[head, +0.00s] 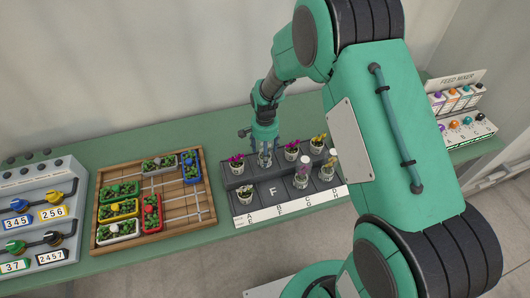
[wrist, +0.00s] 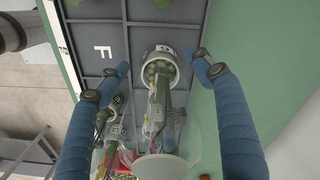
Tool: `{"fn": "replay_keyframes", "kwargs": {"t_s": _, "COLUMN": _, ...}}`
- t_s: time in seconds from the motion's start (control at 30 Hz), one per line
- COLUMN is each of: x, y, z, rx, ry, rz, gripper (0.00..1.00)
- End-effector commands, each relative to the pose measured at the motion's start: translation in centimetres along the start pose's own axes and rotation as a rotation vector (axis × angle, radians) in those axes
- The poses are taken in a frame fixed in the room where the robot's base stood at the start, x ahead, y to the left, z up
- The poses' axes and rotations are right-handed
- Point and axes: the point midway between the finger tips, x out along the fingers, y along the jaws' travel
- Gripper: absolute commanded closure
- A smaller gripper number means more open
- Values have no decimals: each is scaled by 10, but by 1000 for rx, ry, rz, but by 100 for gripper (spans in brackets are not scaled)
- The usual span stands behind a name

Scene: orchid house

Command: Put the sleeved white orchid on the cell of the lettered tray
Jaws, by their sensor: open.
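The lettered tray (head: 250,217) is dark grey with a pale lettered front strip; its cell marked F (head: 272,191) is bare, and it also shows in the wrist view (wrist: 103,52). My gripper (head: 265,158) is open over the back row, behind the F cell. In the wrist view my gripper (wrist: 160,66) has its blue fingers on either side of a white pot with green stems in a clear sleeve (wrist: 158,95), not closed on it. A white round shape below it may be its bloom; I cannot tell surely. My arm partly hides the tray's right side.
Beside the gripper stand a magenta orchid (head: 236,158) and another magenta orchid (head: 291,151).

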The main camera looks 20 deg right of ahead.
Motion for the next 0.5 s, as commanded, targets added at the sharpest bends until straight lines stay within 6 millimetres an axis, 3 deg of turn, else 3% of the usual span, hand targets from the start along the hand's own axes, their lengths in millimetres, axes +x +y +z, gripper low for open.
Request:
{"fn": "replay_keyframes", "kwargs": {"t_s": 0.27, "x": -30, "y": -1, "z": -1, "rx": 0, "ry": 2, "rz": -2, "gripper": 34}}
{"fn": "replay_keyframes", "kwargs": {"t_s": 0.5, "x": -70, "y": -1, "z": -1, "rx": 0, "ry": 2, "rz": -2, "gripper": 34}}
